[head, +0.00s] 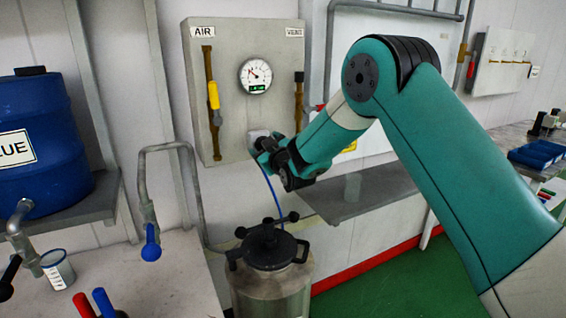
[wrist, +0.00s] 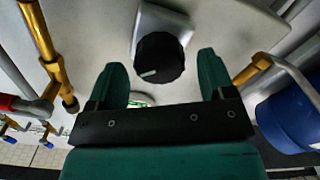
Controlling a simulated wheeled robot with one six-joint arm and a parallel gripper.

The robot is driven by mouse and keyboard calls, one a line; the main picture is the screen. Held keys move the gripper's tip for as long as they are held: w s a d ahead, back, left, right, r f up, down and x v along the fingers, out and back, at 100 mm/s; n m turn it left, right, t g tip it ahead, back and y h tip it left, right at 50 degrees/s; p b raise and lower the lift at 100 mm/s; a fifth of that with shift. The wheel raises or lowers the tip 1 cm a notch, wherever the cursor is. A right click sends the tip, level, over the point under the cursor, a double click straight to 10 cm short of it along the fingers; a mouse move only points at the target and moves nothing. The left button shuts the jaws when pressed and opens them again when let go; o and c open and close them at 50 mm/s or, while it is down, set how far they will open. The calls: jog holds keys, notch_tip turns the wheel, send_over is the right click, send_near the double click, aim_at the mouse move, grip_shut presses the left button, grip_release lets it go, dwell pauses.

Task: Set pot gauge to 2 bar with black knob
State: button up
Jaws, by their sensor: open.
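The black knob (wrist: 160,58) sits on a pale square mount on the grey panel (head: 228,60). In the wrist view it lies between and just beyond the fingertips of my gripper (wrist: 160,64), with a gap visible on both sides. A pale pointer mark shows on its face. In the head view my gripper (head: 262,146) is at the panel's lower part and hides the knob. The gripper is open. The round pot gauge (head: 255,76) is above it, with a needle and a small green display too small to read. A sliver of the gauge (wrist: 143,99) shows behind my gripper in the wrist view.
A yellow-handled valve (head: 213,95) stands left of the gauge, under the AIR label. A lidded pot (head: 268,250) stands below my gripper, with a blue hose (head: 272,192) above it. A blue drum (head: 40,140) is at left. A grey shelf (head: 350,195) is at right.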

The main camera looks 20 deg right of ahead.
jog(key=s+d+b, duration=0.2)
jog(key=s+b, duration=0.2)
jog(key=s, duration=1.1)
jog(key=shift+s, duration=0.25)
jog(key=s+a+g+y, duration=0.1)
jog(key=s+a+g, duration=0.2)
jog(key=s+g, duration=0.6)
jog(key=s+a+f+g+y, duration=0.1)
jog(key=s+a+g, duration=0.3)
jog(key=s, duration=2)
jog(key=g, duration=0.4)
jog(key=shift+s+a+g+p, duration=0.15)
jog(key=shift+g+p, duration=0.2)
jog(key=shift+g, duration=0.05)
dwell(1.3)
